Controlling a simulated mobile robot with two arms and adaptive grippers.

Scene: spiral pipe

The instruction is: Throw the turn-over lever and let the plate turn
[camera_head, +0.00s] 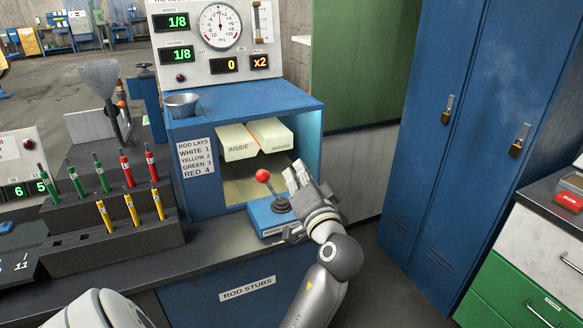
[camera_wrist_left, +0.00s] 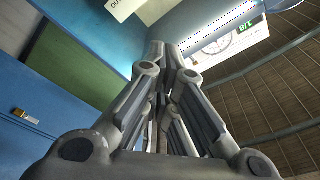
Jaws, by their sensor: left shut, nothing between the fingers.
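The lever has a red ball knob (camera_head: 262,175) on a short black stem. It stands on a small blue base (camera_head: 262,220) at the front right of the open blue cabinet (camera_head: 190,142). My left gripper (camera_head: 293,176) is shut and empty, just right of the knob, with its fingers pointing up. A gap shows between fingers and knob. The hand hides part of the base and its label. Inside the cabinet are two cream blocks, one marked INSIDE (camera_head: 236,141), the other (camera_head: 270,134) with a label hard to read. In the left wrist view the closed fingers (camera_wrist_left: 172,48) fill the middle; the lever does not show there.
A panel (camera_head: 200,70) above the cabinet shows 1/8 twice, 0 and x2, with a round gauge (camera_head: 220,26). A dark rack (camera_head: 110,245) of coloured rods stands left. Blue lockers (camera_head: 440,130) and a drawer unit (camera_head: 530,270) stand right. A metal cup (camera_head: 181,105) sits at the cabinet's left.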

